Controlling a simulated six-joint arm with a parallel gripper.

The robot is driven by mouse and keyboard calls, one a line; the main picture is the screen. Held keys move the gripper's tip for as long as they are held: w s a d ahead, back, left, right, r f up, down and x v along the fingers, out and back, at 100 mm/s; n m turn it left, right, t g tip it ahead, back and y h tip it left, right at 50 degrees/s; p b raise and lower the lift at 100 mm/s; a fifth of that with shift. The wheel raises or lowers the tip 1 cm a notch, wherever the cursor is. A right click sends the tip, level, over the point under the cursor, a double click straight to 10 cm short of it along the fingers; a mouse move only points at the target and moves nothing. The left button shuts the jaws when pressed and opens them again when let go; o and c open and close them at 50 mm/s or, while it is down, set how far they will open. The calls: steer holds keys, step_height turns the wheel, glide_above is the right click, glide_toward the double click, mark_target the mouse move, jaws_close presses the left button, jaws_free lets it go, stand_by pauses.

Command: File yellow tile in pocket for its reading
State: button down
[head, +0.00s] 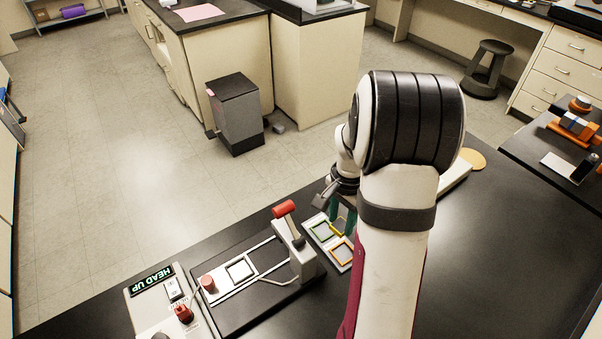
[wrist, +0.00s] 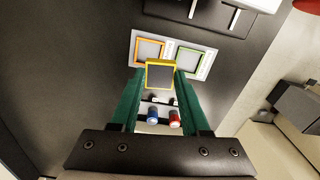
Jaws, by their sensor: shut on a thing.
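My gripper (wrist: 160,82) has green fingers and is shut on the yellow tile (wrist: 160,74), a dark square plate with a yellow rim. In the wrist view the tile overlaps the near edge of a pale pocket tray (wrist: 169,48); I cannot tell its height above it. The tray has an orange-framed pocket (wrist: 137,52) and a green-framed pocket (wrist: 188,62), both apparently empty. In the head view my arm hides much of my gripper (head: 343,212) and some of the tray (head: 313,222). The profiler's stage (head: 240,271) carries an empty-looking square frame. Its display (head: 152,280) reads HEAD UP.
The profiler's red-handled lever (head: 284,209) stands upright left of the tray. A red knob (head: 184,314) sits at the front left. In the wrist view a blue cylinder (wrist: 153,116) and a red cylinder (wrist: 174,118) show between my fingers. The black bench (head: 480,250) is clear at right.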

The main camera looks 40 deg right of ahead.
steer(key=shift+s+d+f+m, duration=0.2)
steer(key=shift+s+f+m, duration=0.5)
steer(key=shift+s+f, duration=0.4)
steer(key=shift+f, duration=2.4)
steer(key=shift+f, duration=0.35)
steer(key=shift+f, duration=0.45)
steer(key=shift+c, duration=1.5)
jaws_free()
steer(key=shift+c, duration=0.4)
